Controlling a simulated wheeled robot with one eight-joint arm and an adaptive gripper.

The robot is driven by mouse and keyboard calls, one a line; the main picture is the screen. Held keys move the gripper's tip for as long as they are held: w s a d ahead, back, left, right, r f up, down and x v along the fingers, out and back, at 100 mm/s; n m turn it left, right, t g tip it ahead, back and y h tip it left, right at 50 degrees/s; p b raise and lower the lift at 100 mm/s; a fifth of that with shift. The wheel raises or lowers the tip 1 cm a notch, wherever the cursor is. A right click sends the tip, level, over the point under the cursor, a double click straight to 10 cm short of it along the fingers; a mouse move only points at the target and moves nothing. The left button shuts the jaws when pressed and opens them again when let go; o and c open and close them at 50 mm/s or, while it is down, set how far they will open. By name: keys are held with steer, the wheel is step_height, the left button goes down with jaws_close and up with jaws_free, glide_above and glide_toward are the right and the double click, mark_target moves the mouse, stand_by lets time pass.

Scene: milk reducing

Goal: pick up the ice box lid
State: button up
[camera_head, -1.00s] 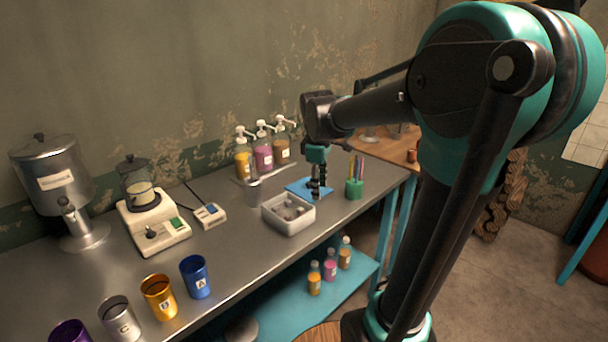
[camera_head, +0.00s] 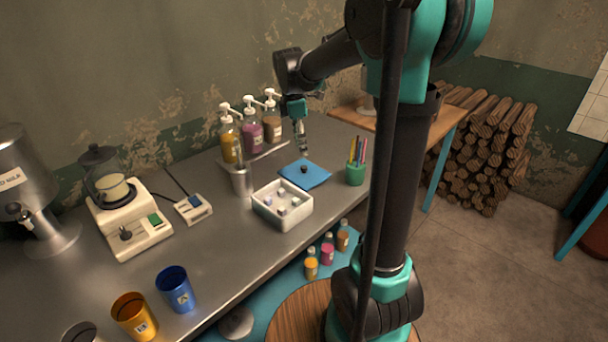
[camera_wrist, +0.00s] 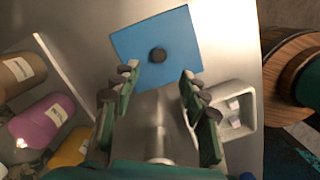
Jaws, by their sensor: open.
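The ice box lid (camera_head: 313,174) is a flat blue square with a dark round knob at its middle. It lies on the steel counter beside the white ice box (camera_head: 267,212), which is open and holds several pale ice cubes. In the wrist view the lid (camera_wrist: 181,39) is at the top centre, with its knob beyond and between my fingertips. My gripper (camera_head: 303,151) points down above the counter near the lid's back edge. In the wrist view my gripper (camera_wrist: 157,82) has its fingers spread apart with nothing between them.
A metal cup (camera_head: 241,181) stands left of the ice box. Pump bottles (camera_head: 252,136) stand in a tray behind. A green pen holder (camera_head: 355,174) stands right of the lid.

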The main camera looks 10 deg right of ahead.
mark_target(304, 166)
steer(key=f, duration=0.5)
steer(key=d+f, duration=0.1)
steer(key=f, duration=0.2)
jaws_close()
